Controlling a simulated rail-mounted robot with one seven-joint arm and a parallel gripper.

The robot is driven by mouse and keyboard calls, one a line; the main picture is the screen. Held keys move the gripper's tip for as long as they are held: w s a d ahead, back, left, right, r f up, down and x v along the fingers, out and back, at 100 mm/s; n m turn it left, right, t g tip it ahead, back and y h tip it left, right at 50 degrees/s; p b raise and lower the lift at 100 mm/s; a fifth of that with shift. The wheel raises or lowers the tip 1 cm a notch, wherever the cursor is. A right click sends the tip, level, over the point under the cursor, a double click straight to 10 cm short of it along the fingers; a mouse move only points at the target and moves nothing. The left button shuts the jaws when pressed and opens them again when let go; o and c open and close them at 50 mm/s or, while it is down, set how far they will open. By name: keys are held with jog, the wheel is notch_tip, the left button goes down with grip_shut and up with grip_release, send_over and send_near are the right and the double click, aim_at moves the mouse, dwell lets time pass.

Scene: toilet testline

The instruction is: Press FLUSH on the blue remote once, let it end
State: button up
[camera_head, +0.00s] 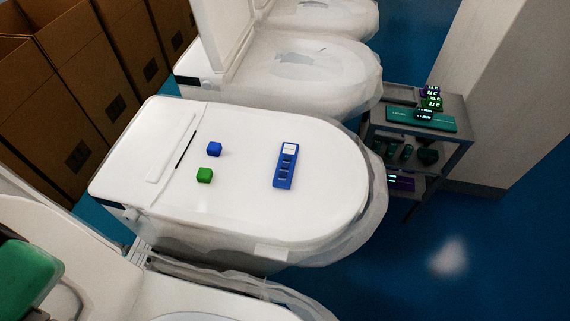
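The blue remote (286,166) lies on the closed white lid of the middle toilet (330,190), right of the lid's centre. It has a pale panel at its far end and several small buttons down its length; their labels are too small to read.
Another toilet (300,62) with its lid raised stands behind. Part of another toilet (190,300) shows in front. A grey cart (455,105) with small lit displays stands right. Cardboard boxes (75,75) line the left. Blue floor (470,240) is clear at lower right.

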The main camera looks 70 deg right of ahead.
grip_shut()
dwell(1.6)
